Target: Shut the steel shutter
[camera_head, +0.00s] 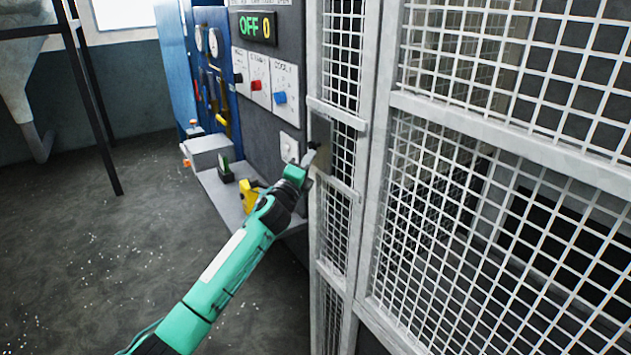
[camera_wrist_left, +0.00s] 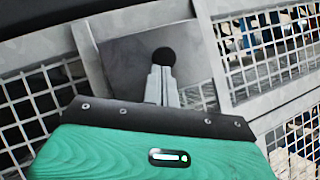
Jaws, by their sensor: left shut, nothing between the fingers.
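A narrow mesh panel in a light grey steel frame (camera_head: 343,55) stands upright right of the control panel; I take it as the steel shutter, but cannot tell how far it stands open. A flat grey plate (camera_head: 321,128) is fixed on it, with a small dark knob. In the left wrist view the plate (camera_wrist_left: 119,60) carries a round black knob (camera_wrist_left: 163,56). My left gripper (camera_head: 307,160) is shut and empty, its fingertips (camera_wrist_left: 162,72) right at the knob in the picture; I cannot tell whether they touch it. My right gripper is not in view.
A large mesh guard (camera_head: 480,190) fills the right side. A control panel with an OFF display (camera_head: 257,28) and coloured knobs is left of the shutter. A shelf (camera_head: 222,195) with a yellow object (camera_head: 249,196) lies below it. The floor at left is clear.

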